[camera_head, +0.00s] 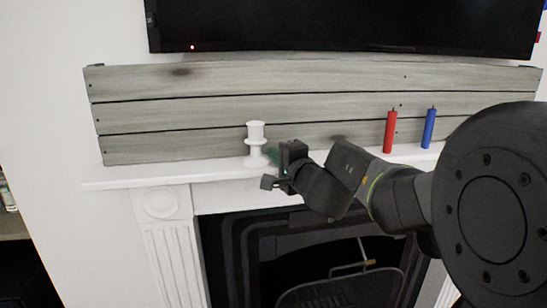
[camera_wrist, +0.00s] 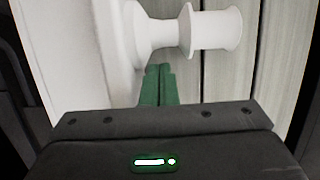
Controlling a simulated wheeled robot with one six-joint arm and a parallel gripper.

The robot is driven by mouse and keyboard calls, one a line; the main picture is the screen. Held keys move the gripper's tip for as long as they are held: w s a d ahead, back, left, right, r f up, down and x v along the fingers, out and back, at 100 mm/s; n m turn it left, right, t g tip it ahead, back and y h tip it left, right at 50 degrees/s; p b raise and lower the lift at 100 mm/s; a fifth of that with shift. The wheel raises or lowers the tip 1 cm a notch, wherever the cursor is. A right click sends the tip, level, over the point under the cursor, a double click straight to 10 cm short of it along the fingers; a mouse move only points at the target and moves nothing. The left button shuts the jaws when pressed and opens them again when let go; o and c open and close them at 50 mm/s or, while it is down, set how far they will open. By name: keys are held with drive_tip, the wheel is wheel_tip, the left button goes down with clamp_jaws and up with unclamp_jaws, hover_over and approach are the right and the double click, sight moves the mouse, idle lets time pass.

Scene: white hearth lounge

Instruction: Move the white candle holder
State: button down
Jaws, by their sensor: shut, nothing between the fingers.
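The white candle holder (camera_head: 256,141) stands upright on the white mantel shelf (camera_head: 135,175), left of the middle. In the wrist view the candle holder (camera_wrist: 192,30) lies sideways across the upper part of the picture. My gripper (camera_head: 272,157) is just right of the candle holder's base. Its green fingers show in the wrist view (camera_wrist: 158,84), pressed together with nothing between them. The fingertips are close to the candle holder; I cannot tell whether they touch it.
A red candle (camera_head: 390,132) and a blue candle (camera_head: 428,128) stand on the shelf to the right. Grey wooden planks (camera_head: 200,112) back the shelf, and a dark screen (camera_head: 340,25) hangs above. The fireplace opening (camera_head: 225,240) is below. The shelf's left end is clear.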

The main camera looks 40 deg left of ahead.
drive_tip(key=w+d, duration=0.2)
drive_tip(key=d, duration=0.1)
drive_tip(key=v, duration=0.8)
drive_tip(key=shift+s+d+b, duration=0.2)
drive_tip(key=shift+s+b, duration=0.1)
drive_tip(key=shift+s, duration=0.1)
drive_tip(key=x, duration=0.9)
drive_tip(key=s+a, duration=0.2)
drive_tip(key=a, duration=0.1)
drive_tip(key=shift+p, duration=0.4)
drive_tip(key=shift+s+a, duration=0.2)
drive_tip(key=shift+s, duration=0.15)
drive_tip(key=shift+w+d, duration=0.1)
drive_tip(key=shift+w, duration=0.05)
